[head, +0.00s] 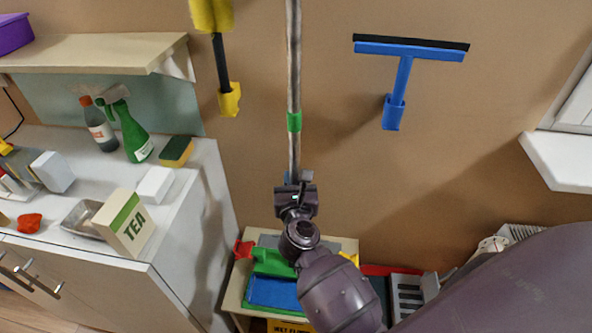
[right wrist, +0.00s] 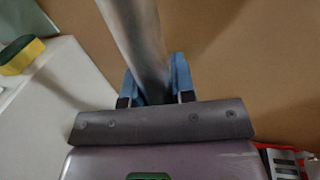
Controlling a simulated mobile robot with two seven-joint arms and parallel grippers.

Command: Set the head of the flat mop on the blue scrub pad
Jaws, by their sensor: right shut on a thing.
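The flat mop's long grey pole (head: 294,75), with a green band, stands nearly upright in front of the wall. My right gripper (head: 296,185) is shut on the pole. In the right wrist view the pole (right wrist: 140,40) passes between the blue fingertips of this gripper (right wrist: 156,85). A green piece (head: 272,262), apparently the mop head, shows low beside my arm, over a small table (head: 232,297). The blue scrub pad (head: 272,292) lies on that table, in front of the green piece. My arm hides the pole's lower end, and I cannot tell whether the green piece touches the pad. My left gripper is not in view.
A white counter at left holds a tea box (head: 124,222), a green spray bottle (head: 134,135) and a sponge (head: 176,151). A blue squeegee (head: 405,65) and a yellow brush (head: 212,15) hang on the wall. A white ledge (head: 560,160) juts out at right.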

